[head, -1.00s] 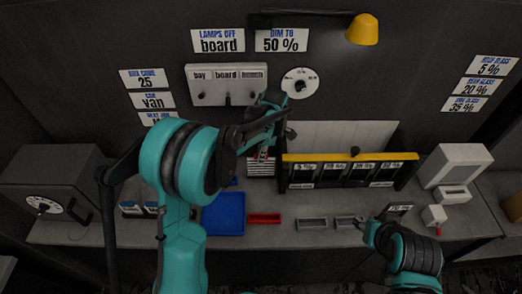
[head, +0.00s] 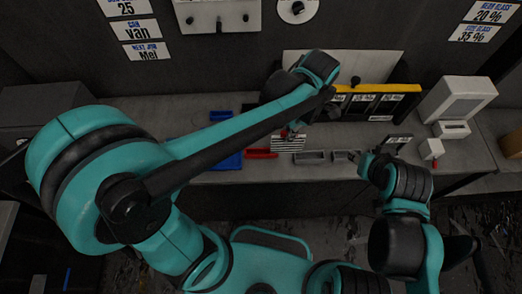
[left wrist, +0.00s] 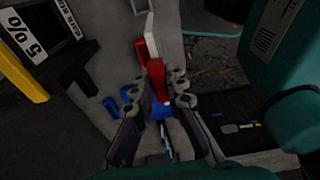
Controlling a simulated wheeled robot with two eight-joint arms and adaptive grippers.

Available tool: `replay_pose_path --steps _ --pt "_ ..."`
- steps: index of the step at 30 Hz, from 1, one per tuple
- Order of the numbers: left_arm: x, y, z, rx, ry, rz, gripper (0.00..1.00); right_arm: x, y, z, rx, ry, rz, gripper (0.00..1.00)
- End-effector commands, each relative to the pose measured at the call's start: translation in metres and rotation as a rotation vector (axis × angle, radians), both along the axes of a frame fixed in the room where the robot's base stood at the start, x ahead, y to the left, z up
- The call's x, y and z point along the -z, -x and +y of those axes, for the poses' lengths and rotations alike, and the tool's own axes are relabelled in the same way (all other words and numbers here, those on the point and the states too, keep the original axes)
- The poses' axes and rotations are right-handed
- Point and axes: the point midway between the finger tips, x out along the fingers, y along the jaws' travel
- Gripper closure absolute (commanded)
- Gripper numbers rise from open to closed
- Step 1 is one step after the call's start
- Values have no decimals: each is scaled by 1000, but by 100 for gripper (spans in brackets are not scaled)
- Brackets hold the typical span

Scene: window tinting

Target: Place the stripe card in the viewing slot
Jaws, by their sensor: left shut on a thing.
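The stripe card (head: 287,145), white with dark stripes and a red grip, hangs from my left gripper (head: 290,131). In the left wrist view my left gripper (left wrist: 160,105) is shut on the red grip (left wrist: 157,78), with a white edge of the card (left wrist: 151,36) beyond it. The card appears above the bench front, near the small trays. The yellow-topped rack (head: 378,88) with dark labelled panes is behind and right of it, partly hidden by my left arm; I cannot make out the viewing slot. My right gripper (head: 366,157) is low at the right; its fingers are unclear.
A blue tray (head: 229,160), a red tray (head: 261,153) and a grey tray (head: 309,157) lie along the bench front. A small labelled dark piece (head: 397,140) is near my right gripper. A white box-shaped device (head: 457,97) stands at the right.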

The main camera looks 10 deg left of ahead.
Motion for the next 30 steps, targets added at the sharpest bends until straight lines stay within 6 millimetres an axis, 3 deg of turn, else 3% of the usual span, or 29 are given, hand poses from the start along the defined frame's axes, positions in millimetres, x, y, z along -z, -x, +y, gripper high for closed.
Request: replay_pose_path --steps 2,5,8,18,26,30 --pt "-3 8 -16 4 -1 1 100 10 0 0 0 0 0 60" --pt "-6 11 -20 -1 -2 0 100 13 0 0 0 0 0 60" --pt "2 7 -6 -8 -2 0 100 17 0 0 0 0 0 60" --pt "48 -15 68 -8 -2 0 100 34 0 0 0 0 0 60" --pt "61 -20 86 -2 -2 0 100 38 0 0 0 0 0 60" --pt "80 -20 86 -1 -2 0 100 46 0 0 0 0 0 60"
